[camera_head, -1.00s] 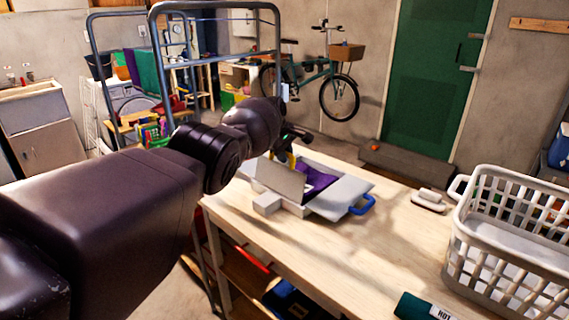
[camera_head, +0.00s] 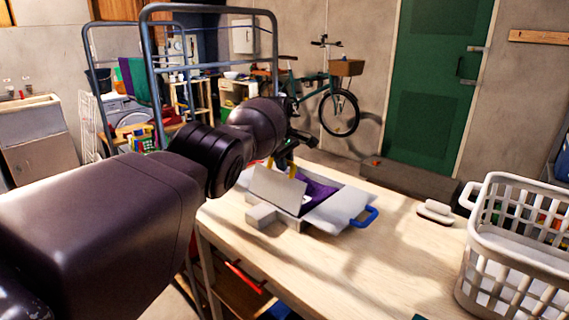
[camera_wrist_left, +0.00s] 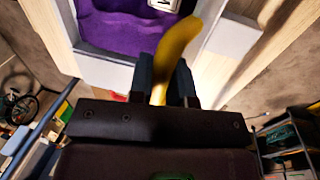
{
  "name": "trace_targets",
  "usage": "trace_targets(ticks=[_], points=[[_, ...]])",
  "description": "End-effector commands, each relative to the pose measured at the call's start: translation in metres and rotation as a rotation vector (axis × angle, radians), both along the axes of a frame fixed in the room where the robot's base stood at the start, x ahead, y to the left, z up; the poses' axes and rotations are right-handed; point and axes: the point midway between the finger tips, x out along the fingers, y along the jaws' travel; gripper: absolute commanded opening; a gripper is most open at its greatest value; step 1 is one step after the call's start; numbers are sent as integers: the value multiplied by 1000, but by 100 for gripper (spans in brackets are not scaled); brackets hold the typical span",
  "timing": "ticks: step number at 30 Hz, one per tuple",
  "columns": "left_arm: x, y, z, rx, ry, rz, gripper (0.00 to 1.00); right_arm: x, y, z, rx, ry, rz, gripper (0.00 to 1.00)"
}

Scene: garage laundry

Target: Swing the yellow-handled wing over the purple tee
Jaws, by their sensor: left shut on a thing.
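The folding board lies on the wooden table with a purple tee (camera_head: 320,191) on its middle. The yellow-handled wing (camera_head: 276,188) is a light grey panel, raised and tilted at the board's left side, partly covering the tee. My left gripper (camera_head: 290,163) is at the far edge of this wing, shut on the yellow handle (camera_wrist_left: 178,48), which stands between its fingers in the left wrist view (camera_wrist_left: 164,78). The purple tee also shows there (camera_wrist_left: 110,32), beyond the fingers. The blue-handled wing (camera_head: 338,212) lies flat on the right. My right gripper is out of view.
A white laundry basket (camera_head: 487,240) stands at the table's right end. A small grey-white brush-like item (camera_head: 435,212) lies near the back edge. The table front (camera_head: 335,270) is clear. A grey tubular frame (camera_head: 147,60) stands behind my left arm.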

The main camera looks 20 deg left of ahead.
Motion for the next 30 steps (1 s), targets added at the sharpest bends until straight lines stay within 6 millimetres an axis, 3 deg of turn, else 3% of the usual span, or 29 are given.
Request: trace_targets(ticks=[5,6,11,22,30], points=[[1,1,5,2,-9,3,0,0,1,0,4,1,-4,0],[1,1,5,2,-9,3,20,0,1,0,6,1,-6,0],[1,0,4,1,-7,2,43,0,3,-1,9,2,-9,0],[-1,0,8,0,-4,0,43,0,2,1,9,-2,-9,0],[-8,3,56,0,-13,1,43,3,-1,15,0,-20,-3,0]])
